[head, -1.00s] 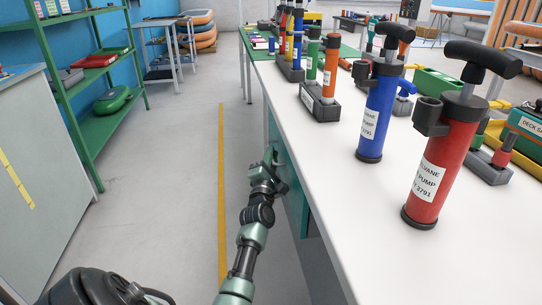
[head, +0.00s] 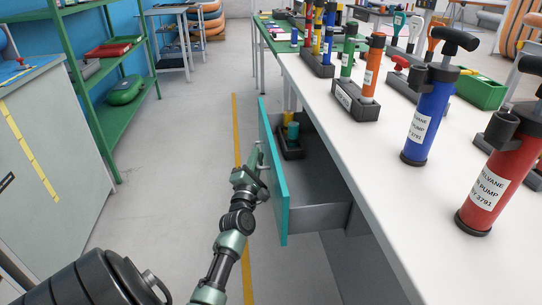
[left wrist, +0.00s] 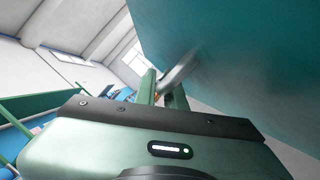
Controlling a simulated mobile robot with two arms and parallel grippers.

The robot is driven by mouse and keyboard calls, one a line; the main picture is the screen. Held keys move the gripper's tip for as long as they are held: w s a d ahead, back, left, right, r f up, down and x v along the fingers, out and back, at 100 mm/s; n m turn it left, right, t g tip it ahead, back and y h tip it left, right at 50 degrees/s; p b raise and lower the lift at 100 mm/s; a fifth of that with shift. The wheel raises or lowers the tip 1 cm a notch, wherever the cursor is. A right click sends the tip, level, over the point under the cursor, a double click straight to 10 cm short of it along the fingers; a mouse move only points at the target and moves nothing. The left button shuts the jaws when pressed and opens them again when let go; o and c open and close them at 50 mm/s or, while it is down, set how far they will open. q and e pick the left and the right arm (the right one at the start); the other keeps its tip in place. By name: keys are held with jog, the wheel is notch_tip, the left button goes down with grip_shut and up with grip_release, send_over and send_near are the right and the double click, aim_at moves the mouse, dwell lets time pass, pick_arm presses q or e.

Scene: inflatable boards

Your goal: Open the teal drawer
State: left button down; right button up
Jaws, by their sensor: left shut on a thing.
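The teal drawer (head: 273,168) stands pulled out from the side of the white-topped bench, with its grey inside showing. A dark holder (head: 291,152) with a yellow and a teal cylinder sits inside it. My left gripper (head: 259,160) is at the outer face of the drawer front, shut on the drawer's handle, which is mostly hidden by the fingers. In the left wrist view the fingers (left wrist: 160,90) close around a blurred grey handle bar (left wrist: 182,72) beside the teal front (left wrist: 240,60). My right gripper is not in view.
The white bench top (head: 360,145) carries a blue pump (head: 428,115), a red pump (head: 495,185) and several smaller pumps in dark stands. A green shelf rack (head: 110,85) stands at the left. The grey floor between it and the drawer is clear.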

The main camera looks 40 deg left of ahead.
pick_arm(q)
jog(key=s+a+b, duration=0.1)
jog(key=s+a, duration=0.5)
jog(key=s, duration=0.1)
jog(key=shift+s+f, duration=0.15)
jog(key=shift+s, duration=0.05)
jog(key=c, duration=1.8)
grip_release()
jog(key=shift+o, duration=0.2)
jog(key=shift+d, duration=0.1)
jog(key=v, duration=0.7)
jog(key=shift+s+d, duration=0.2)
jog(key=shift+s, duration=0.2)
jog(key=shift+a, duration=0.1)
